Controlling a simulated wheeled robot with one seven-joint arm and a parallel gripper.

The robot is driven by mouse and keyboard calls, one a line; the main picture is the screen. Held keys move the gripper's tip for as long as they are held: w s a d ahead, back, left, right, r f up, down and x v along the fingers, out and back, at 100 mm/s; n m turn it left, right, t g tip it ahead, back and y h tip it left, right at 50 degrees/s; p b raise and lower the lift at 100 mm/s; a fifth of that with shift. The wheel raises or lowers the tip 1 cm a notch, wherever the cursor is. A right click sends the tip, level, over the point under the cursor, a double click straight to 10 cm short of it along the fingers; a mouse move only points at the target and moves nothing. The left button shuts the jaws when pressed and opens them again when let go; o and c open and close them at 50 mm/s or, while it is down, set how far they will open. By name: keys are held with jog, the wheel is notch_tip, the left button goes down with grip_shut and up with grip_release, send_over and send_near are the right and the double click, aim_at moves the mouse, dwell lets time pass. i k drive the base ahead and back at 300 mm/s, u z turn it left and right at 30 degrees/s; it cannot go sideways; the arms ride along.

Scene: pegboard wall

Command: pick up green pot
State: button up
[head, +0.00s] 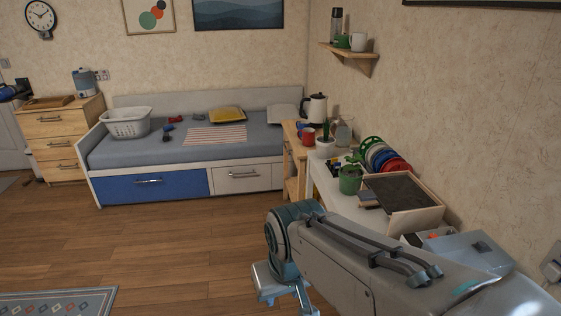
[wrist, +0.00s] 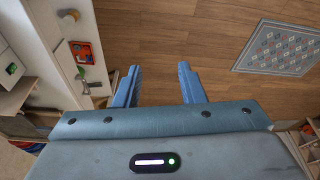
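The green pot (head: 350,182) holds a small leafy plant and stands upright near the left edge of the white table on the right in the head view. My arm reaches in from the lower right, and my gripper (head: 285,300) hangs over the floor, nearer to me than the pot and to its lower left. The wrist view shows my gripper (wrist: 158,85) with its two blue fingers apart and nothing between them but wood floor. I cannot make out the green pot in the wrist view.
Next to the pot are a framed dark board (head: 402,192), coloured plates in a rack (head: 385,158) and a white-potted cactus (head: 326,147). A blue-grey box (head: 470,252) sits closer on the right. The floor (head: 190,240) left of the table is open. A daybed (head: 150,185) stands behind.

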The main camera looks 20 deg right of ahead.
aim_at(351, 176)
jog(key=z, duration=0.35)
jog(key=i, duration=1.4)
jog(key=z, duration=0.7)
